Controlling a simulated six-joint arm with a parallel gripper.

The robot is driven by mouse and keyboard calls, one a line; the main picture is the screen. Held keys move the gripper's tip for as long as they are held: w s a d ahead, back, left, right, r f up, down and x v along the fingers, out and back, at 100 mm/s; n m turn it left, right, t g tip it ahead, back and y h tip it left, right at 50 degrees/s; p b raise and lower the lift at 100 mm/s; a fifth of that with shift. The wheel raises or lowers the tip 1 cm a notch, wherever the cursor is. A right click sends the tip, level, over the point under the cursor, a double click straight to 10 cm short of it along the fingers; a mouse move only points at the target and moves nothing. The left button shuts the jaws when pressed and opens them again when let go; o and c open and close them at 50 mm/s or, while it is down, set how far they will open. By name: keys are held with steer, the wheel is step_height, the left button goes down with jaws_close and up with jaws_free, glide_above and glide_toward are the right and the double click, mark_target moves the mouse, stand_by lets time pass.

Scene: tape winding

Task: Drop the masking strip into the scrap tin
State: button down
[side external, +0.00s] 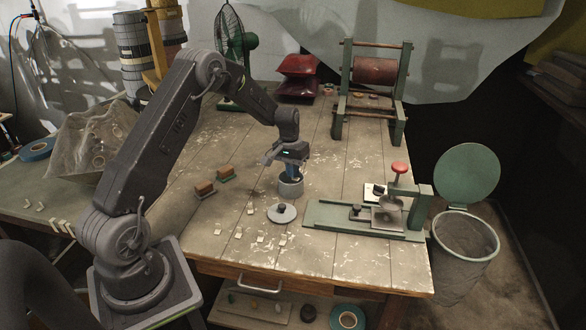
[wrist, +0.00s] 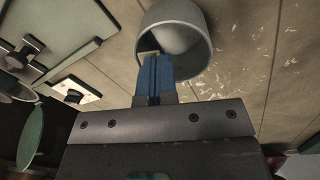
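The scrap tin (side external: 290,188) is a small round grey tin standing open on the worktable. It shows in the wrist view (wrist: 207,55) at the top, with a pale hollow inside. My gripper (side external: 291,173) points down right over the tin's mouth. Its blue fingers (wrist: 151,60) are closed together and reach over the tin's rim in the wrist view. A small beige piece, the masking strip (wrist: 148,53), shows at the fingertips. The fingers hide most of it. The strip cannot be made out in the side view.
A round knobbed lid (side external: 282,214) lies in front of the tin. Several small pale pieces (side external: 260,238) are scattered near the front edge. A green press with a red knob (side external: 399,168) stands right, two brown-topped blocks (side external: 204,189) left. A roller frame (side external: 375,72) stands behind.

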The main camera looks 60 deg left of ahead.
steer(key=c, duration=1.8)
jaws_free()
steer(key=o, duration=0.5)
steer(key=shift+c, duration=0.2)
step_height(320, 180, up, 14)
steer(key=a, duration=0.1)
steer(key=shift+s, duration=0.3)
